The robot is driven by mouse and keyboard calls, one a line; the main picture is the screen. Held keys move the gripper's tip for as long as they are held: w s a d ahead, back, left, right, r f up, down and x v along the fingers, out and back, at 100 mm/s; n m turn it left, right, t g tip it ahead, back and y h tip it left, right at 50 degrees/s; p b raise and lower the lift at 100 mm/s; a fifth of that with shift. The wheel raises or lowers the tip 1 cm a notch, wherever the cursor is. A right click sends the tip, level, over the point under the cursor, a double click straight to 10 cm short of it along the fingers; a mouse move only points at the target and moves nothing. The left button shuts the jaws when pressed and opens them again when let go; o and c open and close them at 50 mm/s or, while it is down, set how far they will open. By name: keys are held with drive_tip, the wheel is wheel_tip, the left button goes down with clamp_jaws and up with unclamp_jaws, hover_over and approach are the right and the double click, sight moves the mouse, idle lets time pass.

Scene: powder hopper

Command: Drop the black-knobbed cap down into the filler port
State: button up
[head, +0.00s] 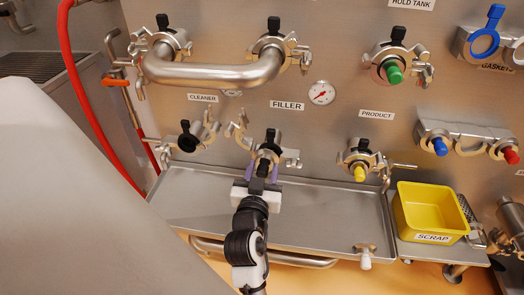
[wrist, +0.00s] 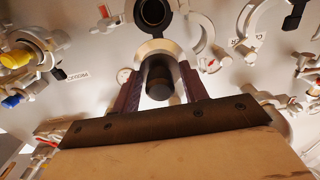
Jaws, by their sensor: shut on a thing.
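My gripper (head: 263,175) is in front of the filler port below the FILLER label (head: 287,105) in the head view. In the wrist view its two purple fingers (wrist: 160,92) are closed on the cap (wrist: 158,50), a pale metal disc with a dark knob (wrist: 160,84). The knob faces my palm. Beyond the cap, the filler port (wrist: 152,12) shows as a dark round opening at the top of the wrist view, with clamp halves swung open. The cap looks apart from the opening, though the gap is hard to judge.
The cleaner port (head: 187,140) is left, with its clamp open. The yellow-capped product port (head: 360,172) is right. A bent metal pipe (head: 212,74) runs above. A metal tray (head: 330,215) lies below, with a yellow scrap bin (head: 430,212) at right. A red hose (head: 85,95) hangs left.

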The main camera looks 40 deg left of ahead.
sight(267, 153)
drive_tip(key=shift+f+p+x, duration=0.15)
drive_tip(key=shift+p+x, duration=0.1)
drive_tip(key=shift+x, duration=1.6)
drive_tip(key=shift+f+p+x, duration=0.2)
drive_tip(key=shift+x, duration=1.65)
drive_tip(key=shift+w+a, duration=0.2)
drive_tip(key=shift+w, duration=0.1)
drive_tip(key=shift+w+f+b, duration=0.1)
drive_tip(key=shift+f+b, duration=1.65)
drive_tip(key=shift+f, duration=0.3)
drive_tip(key=shift+f+b, duration=0.45)
drive_tip(key=shift+f, duration=0.05)
drive_tip(key=o, duration=1.2)
drive_tip(key=shift+c, duration=0.2)
